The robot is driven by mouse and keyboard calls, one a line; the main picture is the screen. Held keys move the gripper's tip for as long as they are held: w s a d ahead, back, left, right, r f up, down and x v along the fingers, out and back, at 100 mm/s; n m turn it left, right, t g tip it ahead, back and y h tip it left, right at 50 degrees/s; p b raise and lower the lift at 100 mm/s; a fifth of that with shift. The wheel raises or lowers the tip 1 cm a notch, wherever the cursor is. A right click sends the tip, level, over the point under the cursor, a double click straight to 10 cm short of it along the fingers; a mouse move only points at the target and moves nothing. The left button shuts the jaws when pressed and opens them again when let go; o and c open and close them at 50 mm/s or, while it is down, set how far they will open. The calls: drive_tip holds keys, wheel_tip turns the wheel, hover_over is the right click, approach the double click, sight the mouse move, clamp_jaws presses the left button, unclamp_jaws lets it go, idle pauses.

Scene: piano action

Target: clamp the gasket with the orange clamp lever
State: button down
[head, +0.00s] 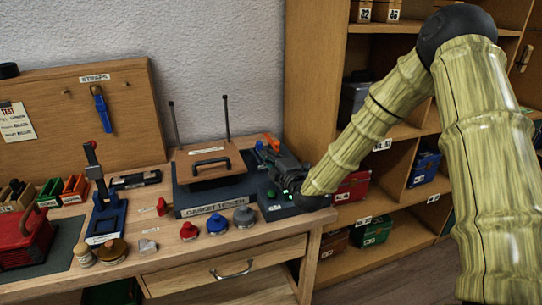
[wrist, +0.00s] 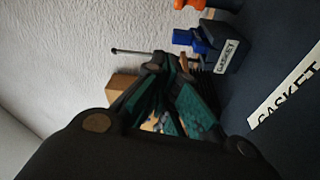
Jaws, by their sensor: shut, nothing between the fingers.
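The orange clamp lever (head: 271,142) stands up at the right end of the dark station on the bench, just behind my gripper (head: 272,160). An orange part, probably that lever, is cut by the top edge of the wrist view (wrist: 190,4). Below it, a blue part (wrist: 187,40) sits beside a dark block labelled GASKET (wrist: 229,56). My gripper also shows in the wrist view (wrist: 162,62), with its fingers together and nothing between them. It is close to the blue part, apparently not touching the orange one. The gasket itself I cannot make out; my gripper hides part of the station.
A wooden lid with a black handle (head: 210,163) and two upright rods stand left of my gripper. Red, blue and grey knobs (head: 217,223) line the bench front. A blue strap (head: 101,108) hangs on the pegboard. A shelf unit (head: 315,60) stands behind my arm.

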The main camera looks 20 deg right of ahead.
drive_tip(key=p+x, duration=0.1)
drive_tip(key=x, duration=0.6)
drive_tip(key=shift+w, duration=0.15)
drive_tip(key=shift+d+f+p, duration=0.25)
drive_tip(key=shift+d+p, duration=0.15)
drive_tip(key=shift+d, duration=0.8)
drive_tip(key=shift+d+f, duration=0.15)
drive_tip(key=shift+d, duration=0.5)
drive_tip(key=shift+f+y, duration=0.15)
drive_tip(key=shift+y, duration=0.15)
